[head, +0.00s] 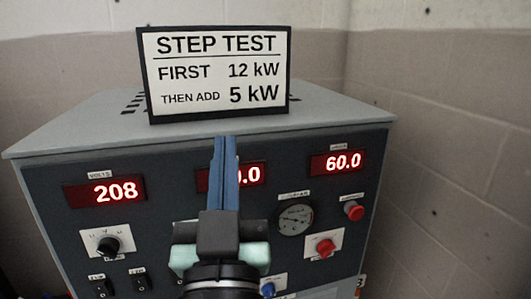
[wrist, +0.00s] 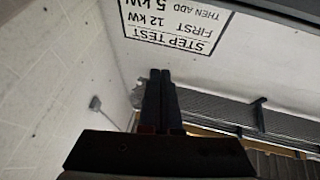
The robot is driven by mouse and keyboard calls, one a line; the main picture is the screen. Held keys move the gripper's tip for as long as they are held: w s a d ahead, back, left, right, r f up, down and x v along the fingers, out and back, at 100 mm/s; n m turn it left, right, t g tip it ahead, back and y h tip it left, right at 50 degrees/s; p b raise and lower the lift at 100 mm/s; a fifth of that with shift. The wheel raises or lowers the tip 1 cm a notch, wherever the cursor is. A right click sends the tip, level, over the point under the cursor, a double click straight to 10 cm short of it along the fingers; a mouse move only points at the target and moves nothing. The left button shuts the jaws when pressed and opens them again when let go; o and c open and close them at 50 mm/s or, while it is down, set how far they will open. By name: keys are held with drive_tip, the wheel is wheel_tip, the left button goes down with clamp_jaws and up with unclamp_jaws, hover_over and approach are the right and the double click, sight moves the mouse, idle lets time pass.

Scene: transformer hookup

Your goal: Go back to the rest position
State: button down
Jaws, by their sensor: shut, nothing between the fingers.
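My gripper (head: 225,140) is shut and empty, with its blue fingers pointing up in front of the cabinet's face in the head view. The fingers cover part of the middle red display (head: 248,174), where only ".0" shows. In the wrist view the dark fingers (wrist: 160,75) lie together, with no object between them. The grey control cabinet (head: 330,140) stands right behind the gripper. Whether the fingers touch it cannot be told.
A "STEP TEST" sign (head: 215,75) stands on the cabinet top. The panel has a volts display reading 208 (head: 104,191), a 60.0 display (head: 336,162), a black knob (head: 108,245), a round gauge (head: 295,220), a red knob (head: 325,247) and a red button (head: 353,210). Block walls (head: 460,140) stand behind.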

drive_tip(key=s+d+r+t+h, duration=0.15)
drive_tip(key=s+r, duration=0.25)
drive_tip(key=r, duration=0.4)
drive_tip(key=s+d+r+t, duration=0.25)
drive_tip(key=s+r, duration=0.25)
drive_tip(key=r, duration=0.3)
wheel_tip(320, 180, up, 12)
drive_tip(key=p, duration=1.2)
drive_tip(key=shift+w+d+m, duration=0.2)
drive_tip(key=shift+w+m, duration=0.1)
drive_tip(key=shift+f, duration=0.15)
